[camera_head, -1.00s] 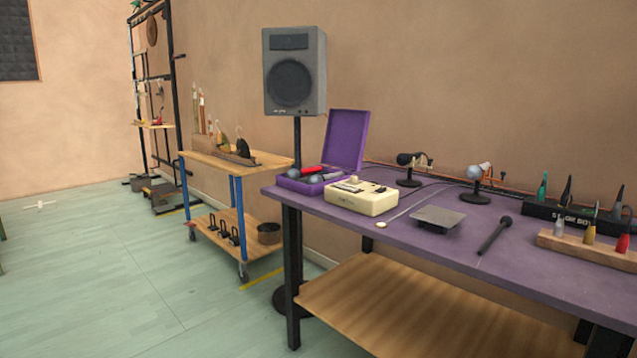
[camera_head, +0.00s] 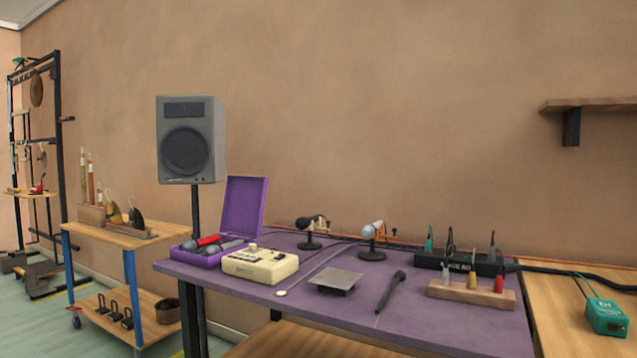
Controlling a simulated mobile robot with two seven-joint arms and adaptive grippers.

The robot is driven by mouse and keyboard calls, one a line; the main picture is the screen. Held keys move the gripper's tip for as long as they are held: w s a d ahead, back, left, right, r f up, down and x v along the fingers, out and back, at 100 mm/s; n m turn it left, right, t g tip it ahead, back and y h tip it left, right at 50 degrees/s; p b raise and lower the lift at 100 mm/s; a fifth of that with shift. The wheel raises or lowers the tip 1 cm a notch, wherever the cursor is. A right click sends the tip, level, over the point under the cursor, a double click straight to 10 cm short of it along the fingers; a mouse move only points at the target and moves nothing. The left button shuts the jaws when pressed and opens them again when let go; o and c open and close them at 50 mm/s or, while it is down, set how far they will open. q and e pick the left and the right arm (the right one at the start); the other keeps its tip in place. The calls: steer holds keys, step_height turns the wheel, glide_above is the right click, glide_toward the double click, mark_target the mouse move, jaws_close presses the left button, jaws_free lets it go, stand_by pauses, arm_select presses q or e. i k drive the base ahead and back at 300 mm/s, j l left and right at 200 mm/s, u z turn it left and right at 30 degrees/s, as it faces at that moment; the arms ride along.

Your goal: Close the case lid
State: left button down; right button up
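A purple case (camera_head: 206,256) stands at the left end of the purple-topped table. Its purple lid (camera_head: 243,207) is open and stands nearly upright at the case's back right. Inside the case lie microphones, one with a red body (camera_head: 208,240) and others with grey heads. A cream box with controls (camera_head: 260,264) stands just in front and to the right of the case and hides part of it. Neither of my grippers shows in the head view.
The table (camera_head: 430,318) also bears two microphones on stands, a flat grey plate (camera_head: 336,280), a loose black microphone (camera_head: 391,291) and a wooden cable block (camera_head: 471,293). A speaker (camera_head: 190,140) on a pole stands behind. A wooden cart (camera_head: 118,236) stands to the left.

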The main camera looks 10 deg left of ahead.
mark_target(245, 196)
steer(key=i+j+z, duration=0.1)
steer(key=j+z, duration=1.15)
steer(key=j, duration=0.3)
steer(key=k+j+z, duration=0.2)
steer(key=j, duration=0.3)
steer(key=i+j, duration=0.05)
